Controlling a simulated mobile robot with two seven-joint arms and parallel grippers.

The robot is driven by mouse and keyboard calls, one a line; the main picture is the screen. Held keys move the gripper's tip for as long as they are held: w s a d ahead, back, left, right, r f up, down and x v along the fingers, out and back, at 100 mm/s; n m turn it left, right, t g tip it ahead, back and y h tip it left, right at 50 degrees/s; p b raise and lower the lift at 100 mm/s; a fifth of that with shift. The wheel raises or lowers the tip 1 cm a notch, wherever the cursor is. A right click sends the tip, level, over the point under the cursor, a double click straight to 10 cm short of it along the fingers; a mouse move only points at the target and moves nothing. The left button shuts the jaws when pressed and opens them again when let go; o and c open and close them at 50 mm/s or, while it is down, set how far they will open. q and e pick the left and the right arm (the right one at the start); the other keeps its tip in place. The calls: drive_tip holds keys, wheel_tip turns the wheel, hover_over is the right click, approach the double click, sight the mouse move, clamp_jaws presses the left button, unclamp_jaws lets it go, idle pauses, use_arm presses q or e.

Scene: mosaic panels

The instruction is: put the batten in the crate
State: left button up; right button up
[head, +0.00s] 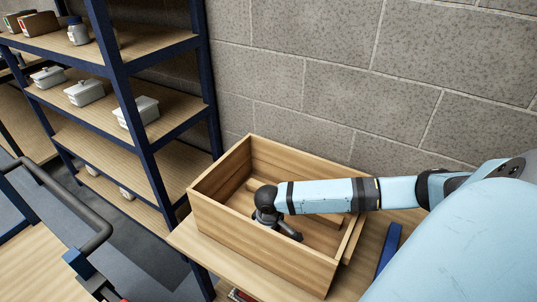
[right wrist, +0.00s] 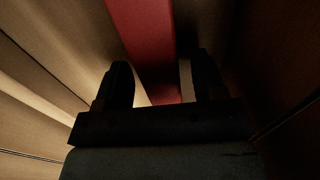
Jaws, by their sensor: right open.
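The crate (head: 255,245) is an open light-wood box on the wooden table. My right gripper (head: 288,232) reaches down inside it. In the right wrist view my right gripper (right wrist: 162,85) is open, with its two dark fingers apart. A long red bar (right wrist: 142,35), which looks like the batten, runs from the top of that view to between the fingers. It lies down in the crate; whether the fingers touch it I cannot tell. The red bar is hidden from the head view by the crate wall and my arm. My left gripper is not in view.
A blue bar (head: 389,248) lies on the table right of the crate. A red item (head: 240,295) shows at the bottom edge. Shelves (head: 150,145) with white containers stand at left. A block wall (head: 320,70) is behind the crate.

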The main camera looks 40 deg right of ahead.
wheel_tip(320, 180, up, 12)
drive_tip(key=p, duration=0.1)
idle(0.7)
